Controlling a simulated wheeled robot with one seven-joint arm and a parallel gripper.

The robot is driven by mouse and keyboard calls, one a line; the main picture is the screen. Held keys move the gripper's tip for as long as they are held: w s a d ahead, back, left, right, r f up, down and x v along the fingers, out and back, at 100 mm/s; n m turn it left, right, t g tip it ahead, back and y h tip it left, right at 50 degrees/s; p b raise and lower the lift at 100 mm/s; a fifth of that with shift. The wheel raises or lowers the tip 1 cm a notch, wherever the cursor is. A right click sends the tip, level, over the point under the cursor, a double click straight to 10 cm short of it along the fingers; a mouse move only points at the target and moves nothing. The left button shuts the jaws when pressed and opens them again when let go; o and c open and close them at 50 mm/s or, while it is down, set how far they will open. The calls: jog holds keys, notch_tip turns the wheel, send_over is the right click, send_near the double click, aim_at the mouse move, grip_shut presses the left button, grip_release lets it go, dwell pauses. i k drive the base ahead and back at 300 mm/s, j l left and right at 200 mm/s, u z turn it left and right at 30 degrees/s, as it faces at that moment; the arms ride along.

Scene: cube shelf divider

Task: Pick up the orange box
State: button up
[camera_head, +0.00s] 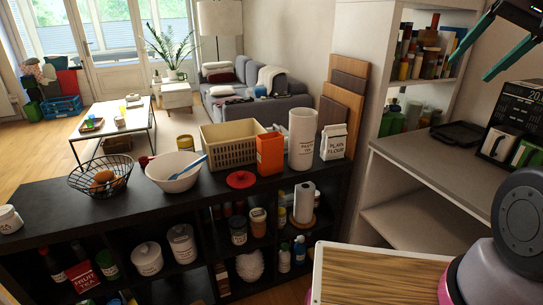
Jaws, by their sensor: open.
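The orange box (270,154) stands upright on the black shelf's top (125,208), right of the middle of the top. A beige basket (228,143) is behind and left of it, and a tall white canister (301,139) stands to its right. A flat red round thing (240,180) lies in front of it, to the left. My gripper (471,68) is at the upper right corner, partly cut off by the frame. Its two teal fingers are apart with nothing between them, far to the right of the box.
A white flour bag (333,141) stands beyond the canister. A white bowl (176,171) with a blue utensil and a wire basket (101,176) stand left of the box. Jars and bottles fill the cubbies below. A grey counter (430,160) lies at right.

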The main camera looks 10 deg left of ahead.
aim_at(270, 145)
jog(key=i+j, duration=0.2)
jog(key=i, duration=0.4)
jog(key=i+j+u, duration=0.1)
jog(key=i, duration=0.45)
jog(key=j, duration=0.1)
